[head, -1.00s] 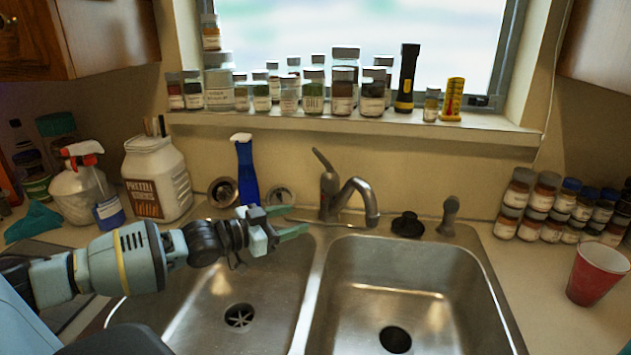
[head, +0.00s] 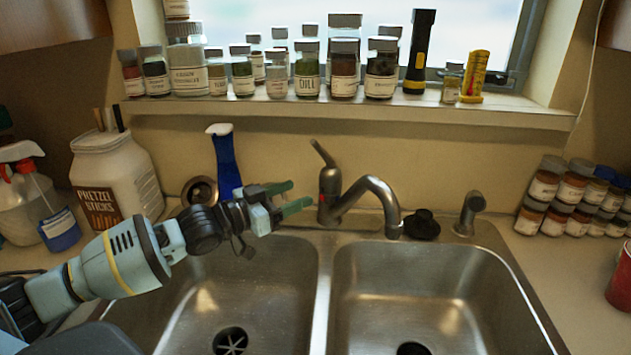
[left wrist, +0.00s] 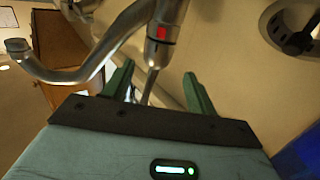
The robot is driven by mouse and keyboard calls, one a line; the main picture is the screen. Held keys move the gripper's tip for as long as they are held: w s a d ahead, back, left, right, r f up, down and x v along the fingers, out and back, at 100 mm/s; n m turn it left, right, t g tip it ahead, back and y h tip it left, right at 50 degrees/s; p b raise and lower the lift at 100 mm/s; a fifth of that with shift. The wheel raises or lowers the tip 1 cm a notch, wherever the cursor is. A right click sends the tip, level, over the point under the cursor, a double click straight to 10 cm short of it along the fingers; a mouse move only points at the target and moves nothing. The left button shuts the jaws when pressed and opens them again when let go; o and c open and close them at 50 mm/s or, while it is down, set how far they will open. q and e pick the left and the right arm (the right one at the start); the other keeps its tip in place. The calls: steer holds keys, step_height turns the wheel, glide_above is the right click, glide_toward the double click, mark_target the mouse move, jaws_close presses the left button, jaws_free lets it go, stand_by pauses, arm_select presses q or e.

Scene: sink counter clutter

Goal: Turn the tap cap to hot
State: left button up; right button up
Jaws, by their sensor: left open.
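The tap (head: 352,198) stands behind the divider of the double sink, its curved spout pointing right. Its cap (head: 328,180) carries a red mark and a thin lever (head: 322,153) that leans up to the left. My left gripper (head: 292,198) is open and empty, just left of the cap, its green fingers pointing toward it. In the left wrist view the cap (left wrist: 161,42) with its red mark shows beyond the two spread fingers (left wrist: 160,90), and the lever runs down between them in the picture. My right gripper is not in view.
A black stopper (head: 421,224) and a side sprayer (head: 468,214) stand right of the tap. Jars line the windowsill (head: 510,112) above. Both sink basins (head: 440,285) are empty.

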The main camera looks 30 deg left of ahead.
mark_target(321, 184)
arm_select(q)
steer(key=shift+d+r, duration=0.1)
steer(key=shift+d, duration=0.05)
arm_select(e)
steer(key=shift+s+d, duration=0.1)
arm_select(q)
steer(key=shift+x, duration=3.85)
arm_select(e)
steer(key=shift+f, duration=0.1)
arm_select(q)
steer(key=c, duration=0.7)
steer(key=shift+m+h+b, duration=0.3)
steer(key=shift+h+b, duration=0.1)
steer(key=shift+b, duration=0.15)
steer(key=shift+g+h+b, duration=0.3)
steer(key=shift+g+b, duration=0.1)
steer(key=shift+b, duration=0.25)
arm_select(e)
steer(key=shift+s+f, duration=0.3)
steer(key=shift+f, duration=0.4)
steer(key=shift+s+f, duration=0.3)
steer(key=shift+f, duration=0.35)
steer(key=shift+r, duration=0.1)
